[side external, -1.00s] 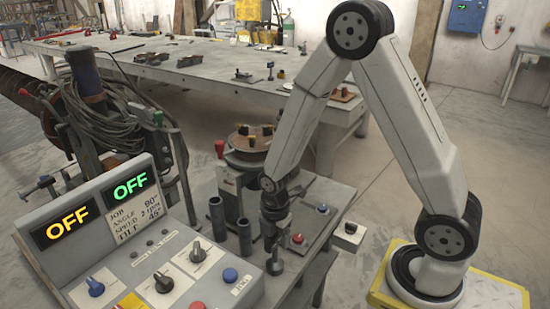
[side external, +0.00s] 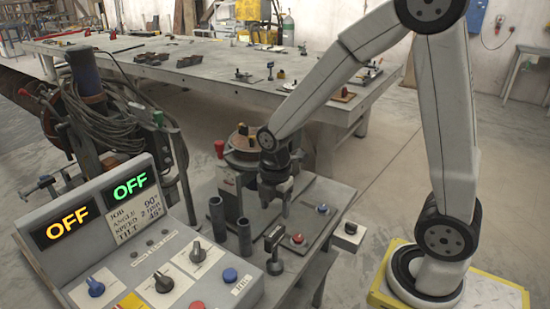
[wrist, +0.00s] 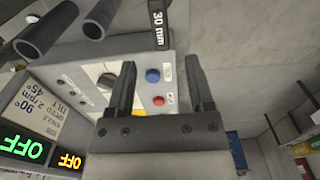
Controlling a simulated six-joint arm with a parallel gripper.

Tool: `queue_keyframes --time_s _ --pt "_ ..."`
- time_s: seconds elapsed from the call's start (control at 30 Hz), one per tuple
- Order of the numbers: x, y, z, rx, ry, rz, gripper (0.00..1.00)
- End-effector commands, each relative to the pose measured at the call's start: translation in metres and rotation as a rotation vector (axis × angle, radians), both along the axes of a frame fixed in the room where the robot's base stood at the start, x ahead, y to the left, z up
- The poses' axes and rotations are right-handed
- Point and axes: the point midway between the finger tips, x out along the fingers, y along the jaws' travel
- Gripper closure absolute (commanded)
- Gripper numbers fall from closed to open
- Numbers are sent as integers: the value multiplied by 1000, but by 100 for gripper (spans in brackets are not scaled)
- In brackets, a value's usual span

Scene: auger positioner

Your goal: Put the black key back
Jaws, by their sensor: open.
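The black key (side external: 275,240) stands upright beside the right end of the control console, near the front of the small grey table. Its lower end is at a dark round foot; how it is seated there is unclear. My gripper (side external: 277,206) is open and empty, above and behind the key in the side view, apart from it. In the wrist view the open fingers (wrist: 160,66) have nothing between them. A black piece marked "30 mm" (wrist: 157,24), which looks like the key's head, shows past the fingertips.
Two dark upright tubes (side external: 217,214) stand left of the key. The console (side external: 165,262) has knobs, buttons and displays reading OFF. A button box with red and blue buttons (side external: 309,226) lies right of the key. A round positioner table (side external: 243,150) is behind.

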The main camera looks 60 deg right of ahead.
Motion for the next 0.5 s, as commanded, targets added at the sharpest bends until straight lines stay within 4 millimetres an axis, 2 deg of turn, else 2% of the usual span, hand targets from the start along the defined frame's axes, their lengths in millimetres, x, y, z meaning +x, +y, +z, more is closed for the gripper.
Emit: queue_keyframes --time_s 0.2,0.5 --pt "0 0 14 0 0 0 33" --pt "0 0 17 0 0 0 33"
